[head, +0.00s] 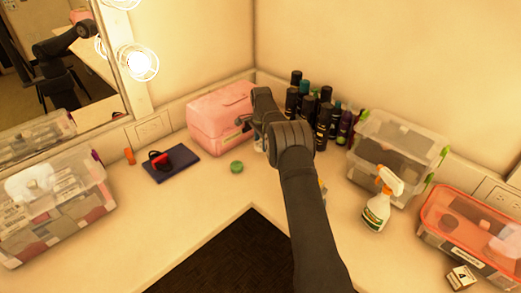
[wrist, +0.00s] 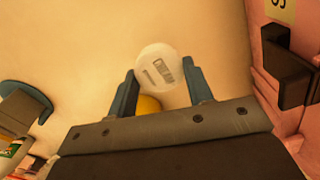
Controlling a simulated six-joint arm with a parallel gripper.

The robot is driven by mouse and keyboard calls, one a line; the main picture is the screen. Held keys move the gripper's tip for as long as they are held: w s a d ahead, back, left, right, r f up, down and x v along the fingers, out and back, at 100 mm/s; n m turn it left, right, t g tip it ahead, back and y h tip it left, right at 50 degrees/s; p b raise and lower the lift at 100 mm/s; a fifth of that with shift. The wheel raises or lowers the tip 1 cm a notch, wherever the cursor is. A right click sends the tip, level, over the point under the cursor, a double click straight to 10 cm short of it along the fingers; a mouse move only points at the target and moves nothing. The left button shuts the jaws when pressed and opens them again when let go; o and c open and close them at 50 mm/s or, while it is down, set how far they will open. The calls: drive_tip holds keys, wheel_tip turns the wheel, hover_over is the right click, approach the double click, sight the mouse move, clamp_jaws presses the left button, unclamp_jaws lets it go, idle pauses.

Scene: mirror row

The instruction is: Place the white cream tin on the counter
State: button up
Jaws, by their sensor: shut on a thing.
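The white cream tin (wrist: 159,66) is round, with a printed label on its face. It sits between the fingertips of my gripper (wrist: 163,78) in the wrist view, and my gripper is shut on it. In the head view my gripper (head: 245,122) is at the front right of the pink case, and the arm hides most of that spot. I cannot make out the tin there or tell its height above the pale counter (head: 150,215). A yellow thing (wrist: 149,104) shows partly below the tin in the wrist view.
The pink case (head: 212,122) is close to my gripper. Dark bottles (head: 323,128) crowd the corner. The front-left counter is bare.

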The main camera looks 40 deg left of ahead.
sight(261, 143)
drive_tip(key=shift+a+f, duration=0.1)
drive_tip(key=shift+f, duration=1.9)
drive_tip(key=shift+f, duration=0.1)
drive_tip(key=o, duration=1)
drive_tip(key=shift+f, duration=0.1)
wheel_tip(261, 143, up, 12)
drive_tip(key=shift+r, duration=0.2)
drive_tip(key=shift+f, duration=4.15)
